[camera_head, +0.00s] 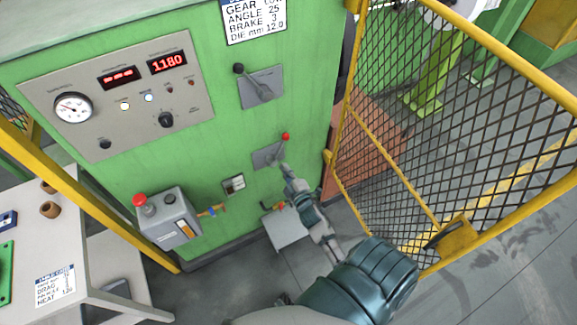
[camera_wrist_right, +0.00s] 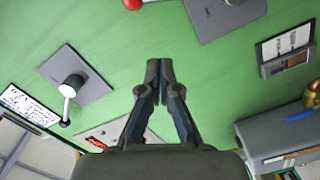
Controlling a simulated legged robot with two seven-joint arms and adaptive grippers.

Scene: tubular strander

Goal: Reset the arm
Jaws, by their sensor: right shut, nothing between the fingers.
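My right arm (camera_head: 370,280) reaches up from the bottom toward the green machine front (camera_head: 215,165). My right gripper (camera_head: 287,172) is shut and empty, just below the red-knobbed lever (camera_head: 285,136) and its grey plate (camera_head: 267,155). I cannot tell from the head view whether it touches the lever. In the right wrist view the shut fingers (camera_wrist_right: 158,72) point at the green panel, with a gap to the red knob (camera_wrist_right: 132,4) at the top edge. My left gripper is not in view.
A black-knobbed lever (camera_head: 262,88) is above. The gauge panel (camera_head: 120,95) reads 1180. A grey box with a red button (camera_head: 168,217) stands lower left, beside a table (camera_head: 40,230). A yellow mesh gate (camera_head: 450,120) stands close on the right.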

